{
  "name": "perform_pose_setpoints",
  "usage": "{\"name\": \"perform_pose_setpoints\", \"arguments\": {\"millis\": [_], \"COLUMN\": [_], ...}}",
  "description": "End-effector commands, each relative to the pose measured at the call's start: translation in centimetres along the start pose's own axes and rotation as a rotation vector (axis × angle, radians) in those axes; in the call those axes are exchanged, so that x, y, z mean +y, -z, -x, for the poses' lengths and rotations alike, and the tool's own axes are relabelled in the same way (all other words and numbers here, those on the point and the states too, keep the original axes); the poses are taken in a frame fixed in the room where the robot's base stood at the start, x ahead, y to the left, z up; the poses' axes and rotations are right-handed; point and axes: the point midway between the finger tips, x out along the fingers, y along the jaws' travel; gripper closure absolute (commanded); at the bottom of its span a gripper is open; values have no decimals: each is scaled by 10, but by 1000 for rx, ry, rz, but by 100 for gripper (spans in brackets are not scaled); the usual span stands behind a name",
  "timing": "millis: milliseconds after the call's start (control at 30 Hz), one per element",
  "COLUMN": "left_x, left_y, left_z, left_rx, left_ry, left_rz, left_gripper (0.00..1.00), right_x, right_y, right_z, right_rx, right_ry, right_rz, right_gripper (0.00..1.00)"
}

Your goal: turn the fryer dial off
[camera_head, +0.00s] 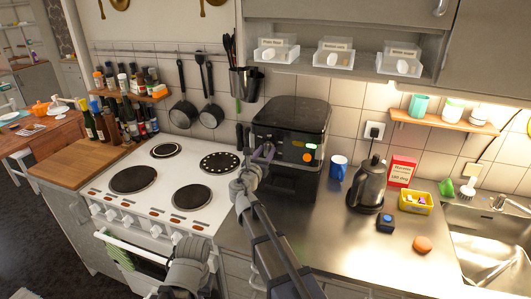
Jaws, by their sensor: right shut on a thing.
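The black air fryer (302,118) stands on the steel counter to the right of the cooker. Its front has a small green mark (311,146) and an orange round mark (307,158). My right gripper (268,152) reaches up to the left part of the fryer front and is shut on what appears to be the fryer dial. The dial is hidden by the fingers, so its setting cannot be read. My left gripper does not show; a grey arm part of mine is at the bottom edge.
The white cooker (150,212) with several hotplates and front knobs lies to the left. A blue mug (338,168), a dark kettle (368,187) and a yellow tub (415,202) stand on the right. The front counter is mostly clear.

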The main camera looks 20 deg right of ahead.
Motion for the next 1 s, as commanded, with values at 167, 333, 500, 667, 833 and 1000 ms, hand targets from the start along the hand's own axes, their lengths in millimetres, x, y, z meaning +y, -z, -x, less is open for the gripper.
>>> {"name": "perform_pose_setpoints", "arguments": {"millis": [167,333,500,667,833,1000], "left_x": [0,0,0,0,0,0], "left_y": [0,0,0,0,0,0], "left_z": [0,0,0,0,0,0], "left_rx": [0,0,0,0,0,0], "left_ry": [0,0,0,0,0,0], "left_rz": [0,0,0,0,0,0], "left_gripper": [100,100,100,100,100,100], "right_x": [0,0,0,0,-1,0], "right_y": [-1,0,0,0,0,-1], "right_z": [-1,0,0,16,46,68], "right_rx": [-2,-1,-1,-1,-1,-1], "right_ry": [0,0,0,-2,-3,-2], "right_rz": [3,1,0,0,1,1], "right_gripper": [56,44,44,44,44,44]}}
